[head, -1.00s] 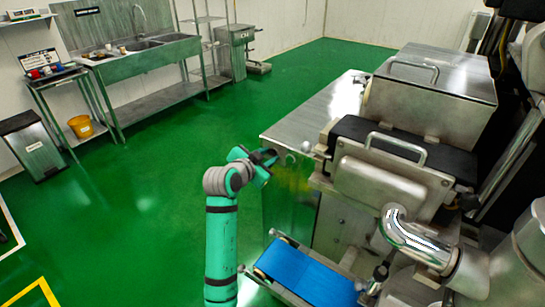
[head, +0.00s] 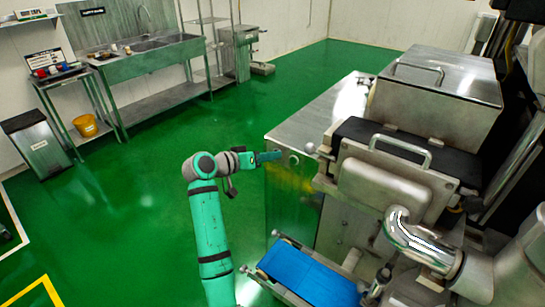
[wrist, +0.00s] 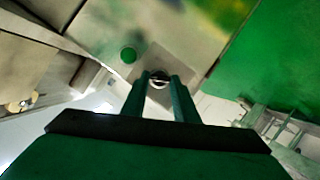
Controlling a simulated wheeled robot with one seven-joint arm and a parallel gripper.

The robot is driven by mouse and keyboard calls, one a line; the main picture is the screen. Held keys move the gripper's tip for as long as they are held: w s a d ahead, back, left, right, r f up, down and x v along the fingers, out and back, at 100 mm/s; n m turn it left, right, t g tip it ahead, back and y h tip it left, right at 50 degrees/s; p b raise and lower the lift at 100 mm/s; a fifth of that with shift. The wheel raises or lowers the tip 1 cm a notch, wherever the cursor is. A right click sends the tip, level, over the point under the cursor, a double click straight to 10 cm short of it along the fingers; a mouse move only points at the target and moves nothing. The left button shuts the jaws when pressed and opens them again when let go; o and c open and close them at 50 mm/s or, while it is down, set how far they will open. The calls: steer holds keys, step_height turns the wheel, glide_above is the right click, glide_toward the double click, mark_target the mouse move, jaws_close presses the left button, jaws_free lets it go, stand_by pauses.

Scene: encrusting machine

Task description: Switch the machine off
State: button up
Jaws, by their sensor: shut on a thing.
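The encrusting machine (head: 400,190) is a large steel unit on the right of the head view. My gripper (head: 281,155) is at the near left side panel of its steel cabinet. In the wrist view my two green fingers (wrist: 159,80) are close together on a small round metallic switch knob (wrist: 158,82) in front of a grey square plate (wrist: 180,62). The fingers partly cover the knob, so its turned position cannot be told.
The green floor (head: 130,215) on the left is clear.

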steer(key=shift+f+n+h, duration=0.25)
steer(key=shift+n+h, duration=0.35)
steer(key=shift+n, duration=0.2)
steer(key=shift+g, duration=0.3)
steer(key=o, duration=1.1)
steer(key=shift+d, duration=0.1)
steer(key=shift+c, duration=0.2)
steer(key=shift+r, duration=0.1)
steer(key=v, duration=1)
steer(key=shift+s+a, duration=0.2)
steer(key=shift+a, duration=0.15)
